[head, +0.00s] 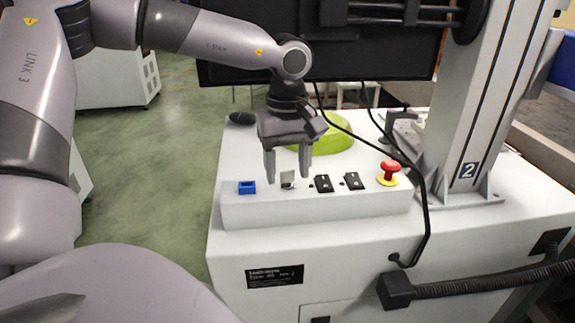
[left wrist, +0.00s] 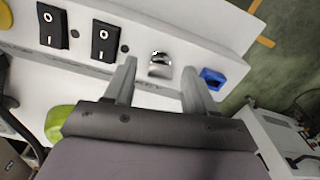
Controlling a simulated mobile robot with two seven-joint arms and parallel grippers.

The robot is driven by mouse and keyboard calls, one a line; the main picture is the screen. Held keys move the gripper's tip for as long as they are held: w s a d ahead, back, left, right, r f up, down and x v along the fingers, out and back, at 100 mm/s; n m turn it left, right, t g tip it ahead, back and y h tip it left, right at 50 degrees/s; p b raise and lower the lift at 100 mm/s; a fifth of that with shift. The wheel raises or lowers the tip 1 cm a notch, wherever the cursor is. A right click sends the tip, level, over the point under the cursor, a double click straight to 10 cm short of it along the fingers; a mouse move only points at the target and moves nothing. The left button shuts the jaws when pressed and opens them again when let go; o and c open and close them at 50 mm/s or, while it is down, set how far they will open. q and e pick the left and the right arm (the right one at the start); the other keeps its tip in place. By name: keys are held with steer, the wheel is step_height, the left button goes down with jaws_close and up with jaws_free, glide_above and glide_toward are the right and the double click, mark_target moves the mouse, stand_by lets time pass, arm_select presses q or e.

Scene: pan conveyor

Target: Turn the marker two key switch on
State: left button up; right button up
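The key switch (head: 288,179) is a small silver knob on the white control box (head: 320,210), between a blue part and a black rocker switch. It also shows in the left wrist view (left wrist: 160,65). A marker with the number 2 (head: 468,170) is on the grey column at the right. My left gripper (head: 287,182) is open above the box, its fingers pointing down. In the left wrist view its fingertips (left wrist: 158,75) lie to either side of the silver knob, with gaps between; I cannot tell whether they are level with it. My right gripper is not in view.
A blue part (head: 247,187) sits left of the knob. Two black rocker switches (head: 323,183) and a red emergency button (head: 389,172) on a yellow base sit to its right. A green round thing (head: 328,140) and black cables lie behind the gripper.

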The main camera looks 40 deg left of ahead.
arm_select(q)
steer(key=shift+r+p, duration=0.6)
steer(key=shift+r, duration=3)
